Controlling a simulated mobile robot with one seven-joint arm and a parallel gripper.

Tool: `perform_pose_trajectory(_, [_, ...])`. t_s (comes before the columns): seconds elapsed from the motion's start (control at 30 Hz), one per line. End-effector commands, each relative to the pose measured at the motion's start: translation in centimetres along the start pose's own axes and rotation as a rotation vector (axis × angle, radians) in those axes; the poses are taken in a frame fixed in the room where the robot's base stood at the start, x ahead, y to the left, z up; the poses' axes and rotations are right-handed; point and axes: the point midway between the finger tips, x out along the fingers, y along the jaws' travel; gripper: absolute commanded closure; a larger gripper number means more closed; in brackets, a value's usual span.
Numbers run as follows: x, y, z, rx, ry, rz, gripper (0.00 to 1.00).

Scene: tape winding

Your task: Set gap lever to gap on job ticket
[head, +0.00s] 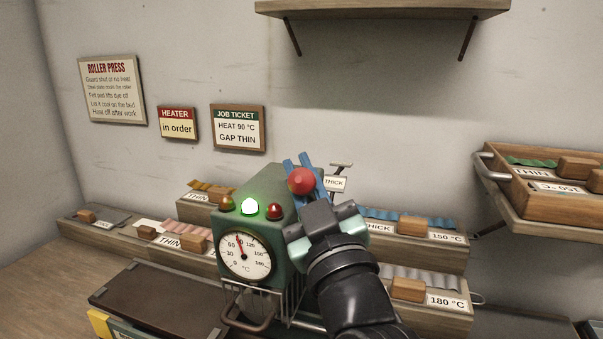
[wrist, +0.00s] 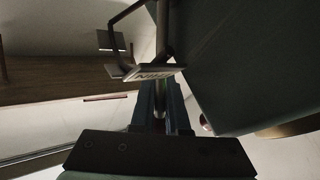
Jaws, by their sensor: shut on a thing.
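The job ticket (head: 238,128) on the wall reads HEAT 90 °C, GAP THIN. The green roller press (head: 245,215) stands below it. The red ball knob of the gap lever (head: 301,181) shows between the blue fingers of my gripper (head: 304,168), at the press's upper right. My gripper is shut on the lever. In the wrist view, the metal lever rod (wrist: 160,90) runs between the fingers (wrist: 160,112). A THICK plate (head: 335,183) stands just right of the knob. A THIN plate (wrist: 152,72) shows beside the rod in the wrist view. The lever's exact setting is hard to tell.
Labelled bins of coloured strips stand behind and right, including a 180 °C bin (head: 447,300). A wooden tray (head: 540,200) sits on a shelf at right. Another shelf (head: 380,10) hangs above.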

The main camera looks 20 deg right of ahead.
Motion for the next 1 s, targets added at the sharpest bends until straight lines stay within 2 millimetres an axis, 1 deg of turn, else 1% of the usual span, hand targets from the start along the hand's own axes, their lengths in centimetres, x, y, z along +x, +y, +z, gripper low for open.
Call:
perform_pose_trajectory(0.03, [0.01,-0.22,-0.31,0.004,0.007,-0.005,1.00])
perform_pose_trajectory(0.07, [0.01,-0.22,-0.32,0.004,0.007,-0.005,0.82])
perform_pose_trajectory(0.1, [0.02,-0.22,-0.30,0.004,0.007,-0.005,0.75])
perform_pose_trajectory(0.2, [0.02,-0.18,-0.24,0.003,0.005,-0.004,0.58])
perform_pose_trajectory(0.77, [0.07,-0.10,0.03,0.001,-0.002,-0.003,0.58])
perform_pose_trajectory(1.0, [0.89,0.52,-0.40,0.003,-0.004,-0.003,0.58])
